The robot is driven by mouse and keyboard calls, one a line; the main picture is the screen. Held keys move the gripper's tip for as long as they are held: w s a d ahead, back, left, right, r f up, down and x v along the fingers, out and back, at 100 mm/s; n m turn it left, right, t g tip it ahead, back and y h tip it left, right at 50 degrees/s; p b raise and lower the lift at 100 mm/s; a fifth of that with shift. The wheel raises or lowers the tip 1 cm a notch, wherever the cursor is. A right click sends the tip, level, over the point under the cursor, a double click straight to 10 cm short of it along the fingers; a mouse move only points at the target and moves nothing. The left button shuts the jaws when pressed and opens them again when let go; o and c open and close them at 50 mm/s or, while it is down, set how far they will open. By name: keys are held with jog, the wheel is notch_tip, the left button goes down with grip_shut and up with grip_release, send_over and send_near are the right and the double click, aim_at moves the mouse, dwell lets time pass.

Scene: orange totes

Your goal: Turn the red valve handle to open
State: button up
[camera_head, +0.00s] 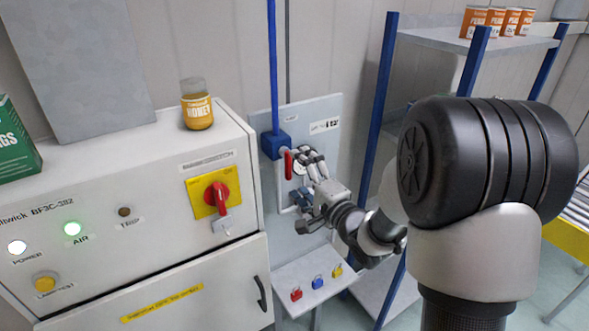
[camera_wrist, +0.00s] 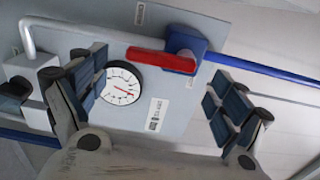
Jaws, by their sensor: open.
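The red valve handle (camera_head: 288,163) points down from the blue valve body (camera_head: 274,144) on a grey wall panel, roughly in line with the blue pipe above. In the wrist view the red handle (camera_wrist: 160,60) lies lengthwise near the top middle, extending left from the blue valve body (camera_wrist: 187,40). My gripper (camera_head: 309,178) is open just right of the handle in the head view. In the wrist view my gripper (camera_wrist: 155,100) has its fingers spread wide, with the handle beyond them and nothing held. Contact with the handle cannot be seen.
A round gauge (camera_wrist: 122,84) sits beside the handle, close to one finger. A white control cabinet (camera_head: 225,266) with a honey jar (camera_head: 196,104) stands left. A blue-post shelf (camera_head: 388,70) stands right of the panel. Coloured padlocks (camera_head: 317,282) sit below.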

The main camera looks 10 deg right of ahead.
jog(key=v, duration=0.9)
jog(key=s+d+f+n+g+h+b, duration=0.4)
jog(key=s+f+n+g+h+b, duration=0.1)
jog(key=n+h+b, duration=0.15)
jog(key=s+a+f+n+g+b, duration=0.2)
jog(key=s+a+f+n+g, duration=0.1)
jog(key=s, duration=0.8)
jog(key=s+a+f+n+g+b, duration=0.2)
jog(key=s+a+f+n+g, duration=0.1)
jog(key=s, duration=0.8)
jog(key=shift+s+a+f+n+g+b, duration=0.15)
jog(key=shift+s+a+n+g+b, duration=0.2)
jog(key=shift+n+g, duration=0.45)
